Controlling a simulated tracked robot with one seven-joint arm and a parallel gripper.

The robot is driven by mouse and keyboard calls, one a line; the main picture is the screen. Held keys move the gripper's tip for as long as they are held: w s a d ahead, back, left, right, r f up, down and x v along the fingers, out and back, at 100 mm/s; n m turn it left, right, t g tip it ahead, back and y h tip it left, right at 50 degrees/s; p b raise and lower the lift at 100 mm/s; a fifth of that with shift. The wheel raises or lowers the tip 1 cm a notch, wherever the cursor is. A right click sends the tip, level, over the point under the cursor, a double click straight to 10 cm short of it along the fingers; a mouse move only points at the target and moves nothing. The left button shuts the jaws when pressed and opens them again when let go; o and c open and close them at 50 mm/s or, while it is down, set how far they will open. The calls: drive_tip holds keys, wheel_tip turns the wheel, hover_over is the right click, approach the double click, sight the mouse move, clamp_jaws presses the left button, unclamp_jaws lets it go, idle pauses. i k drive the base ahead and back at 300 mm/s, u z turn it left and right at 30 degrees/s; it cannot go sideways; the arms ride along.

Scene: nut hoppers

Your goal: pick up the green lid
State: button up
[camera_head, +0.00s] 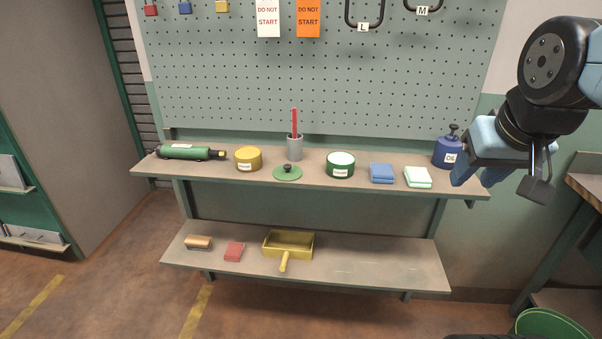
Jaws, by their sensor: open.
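The green lid (287,174) is a flat round disc with a dark knob on top. It lies on the upper shelf (320,182), near its front edge, between a yellow tin (248,159) and a green tin (340,165). My gripper (536,188) hangs at the right of the picture, beyond the shelf's right end and well apart from the lid. Its fingers are dark and open, with nothing seen between them.
A grey cup (295,149) with a red stick stands just behind the lid. A green cylindrical tool (190,152), blue cloth (382,172), pale cloth (418,177) and blue can (447,151) share the shelf. A pegboard (330,80) rises behind. A yellow dustpan (288,245) lies below.

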sight(287, 172)
drive_tip(key=u, duration=0.15)
drive_tip(key=i, duration=0.95)
drive_tip(key=z, duration=0.1)
